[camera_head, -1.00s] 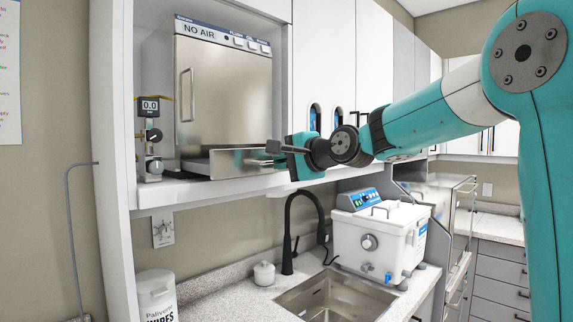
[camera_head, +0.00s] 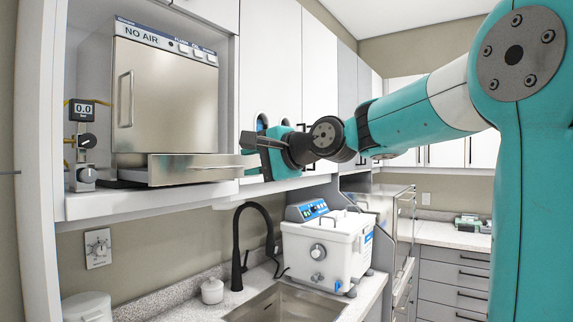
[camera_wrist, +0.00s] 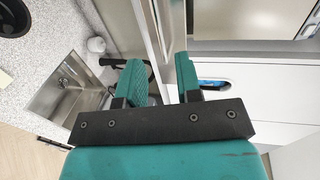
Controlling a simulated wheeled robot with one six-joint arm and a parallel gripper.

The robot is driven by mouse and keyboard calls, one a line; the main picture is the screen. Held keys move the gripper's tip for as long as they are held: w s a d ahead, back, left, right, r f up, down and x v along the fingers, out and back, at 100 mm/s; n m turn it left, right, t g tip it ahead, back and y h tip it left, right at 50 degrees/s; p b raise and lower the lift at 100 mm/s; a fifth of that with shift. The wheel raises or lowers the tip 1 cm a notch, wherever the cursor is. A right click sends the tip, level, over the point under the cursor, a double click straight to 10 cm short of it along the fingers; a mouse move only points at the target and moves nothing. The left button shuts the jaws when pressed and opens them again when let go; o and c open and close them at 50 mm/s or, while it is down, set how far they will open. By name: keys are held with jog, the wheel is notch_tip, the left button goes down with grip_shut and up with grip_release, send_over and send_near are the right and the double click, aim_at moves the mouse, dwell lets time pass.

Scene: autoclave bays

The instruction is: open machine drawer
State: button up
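The NO AIR machine (camera_head: 170,85) stands on a shelf at the left in the head view. Its low metal drawer (camera_head: 190,174) sticks out below the door, so it is at least partly open. My gripper (camera_head: 247,152) is at the right end of the drawer front. In the wrist view my gripper (camera_wrist: 162,75) has its two teal fingers apart, with a gap between them. A narrow metal strip (camera_wrist: 151,28), seemingly the drawer front, runs down toward that gap. I see no clear grip on it, and contact cannot be told.
A gauge stand (camera_head: 84,145) is left of the machine. Below the shelf are a black faucet (camera_head: 238,245), a sink (camera_head: 285,302) and a white bath unit (camera_head: 325,247). White cupboards (camera_head: 270,60) adjoin the machine bay on the right.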

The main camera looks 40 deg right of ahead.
jog(key=b+v, duration=0.1)
jog(key=v, duration=0.8)
jog(key=shift+s+b, duration=0.2)
jog(key=shift+b, duration=0.15)
jog(key=s+a+f+n+g+y, duration=0.25)
jog(key=a+f+n+g, duration=0.65)
jog(key=a+f, duration=0.7)
jog(key=s+a+f+n+g+h, duration=0.1)
jog(key=s+a+f+n+g, duration=0.1)
jog(key=s+f+n, duration=0.4)
jog(key=s+a+f+n+g+h, duration=0.1)
jog(key=s+a+f+n+g, duration=0.2)
jog(key=s+f+n, duration=0.4)
jog(key=shift+s+a+f+g, duration=0.25)
jog(key=shift+s+f+g, duration=0.25)
jog(key=shift+s+f, duration=0.5)
jog(key=shift+r+h, duration=0.2)
jog(key=shift+h, duration=0.05)
